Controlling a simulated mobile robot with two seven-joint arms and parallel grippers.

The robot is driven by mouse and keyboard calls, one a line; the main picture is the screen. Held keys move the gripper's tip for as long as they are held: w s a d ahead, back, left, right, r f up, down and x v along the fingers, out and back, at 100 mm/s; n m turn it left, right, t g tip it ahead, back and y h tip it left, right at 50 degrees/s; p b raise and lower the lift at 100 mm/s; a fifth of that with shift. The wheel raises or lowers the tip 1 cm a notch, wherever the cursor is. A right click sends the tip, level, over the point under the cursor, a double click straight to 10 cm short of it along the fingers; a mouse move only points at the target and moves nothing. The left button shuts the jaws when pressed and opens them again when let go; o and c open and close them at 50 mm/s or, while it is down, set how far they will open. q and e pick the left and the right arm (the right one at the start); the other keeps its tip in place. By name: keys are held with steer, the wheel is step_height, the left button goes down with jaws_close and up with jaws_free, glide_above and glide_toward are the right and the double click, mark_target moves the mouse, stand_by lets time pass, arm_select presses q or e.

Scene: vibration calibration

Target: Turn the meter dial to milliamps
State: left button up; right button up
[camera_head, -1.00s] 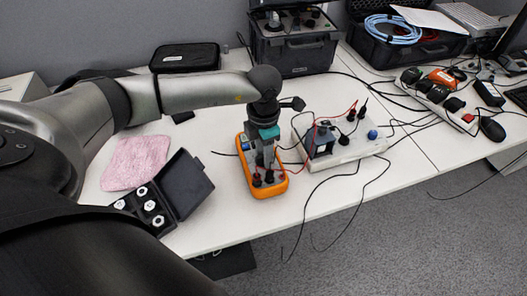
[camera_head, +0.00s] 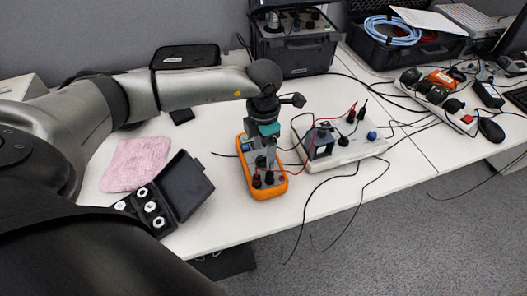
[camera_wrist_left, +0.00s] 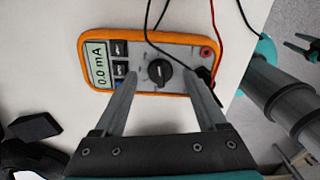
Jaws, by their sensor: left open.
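The orange meter (camera_head: 263,188) lies flat on the white table, left of the white board with its wires. It also shows in the left wrist view (camera_wrist_left: 136,35), where its display (camera_wrist_left: 98,65) reads 0.0 mA. The round black dial (camera_wrist_left: 159,72) is in the middle of the meter's grey face. My left gripper (camera_head: 265,164) points down over the meter. In the left wrist view it is open (camera_wrist_left: 162,76), one finger on each side of the dial with gaps between, and nothing is held. My right gripper does not show in the head view.
Red and black leads run from the meter to the white board (camera_head: 345,164) beside it. An open black case of weights (camera_head: 185,186) and a pink cloth (camera_head: 136,165) are to the left. A black instrument box (camera_head: 294,52) stands behind. The table's front edge is close by.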

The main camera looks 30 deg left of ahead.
mark_target(263, 157)
arm_select(q)
step_height(263, 157, up, 14)
steer(key=p, duration=0.2)
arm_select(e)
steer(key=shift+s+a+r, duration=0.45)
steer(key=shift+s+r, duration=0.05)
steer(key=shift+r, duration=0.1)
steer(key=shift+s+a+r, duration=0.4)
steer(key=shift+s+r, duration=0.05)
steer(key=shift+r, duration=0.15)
arm_select(q)
steer(key=shift+f, duration=0.1)
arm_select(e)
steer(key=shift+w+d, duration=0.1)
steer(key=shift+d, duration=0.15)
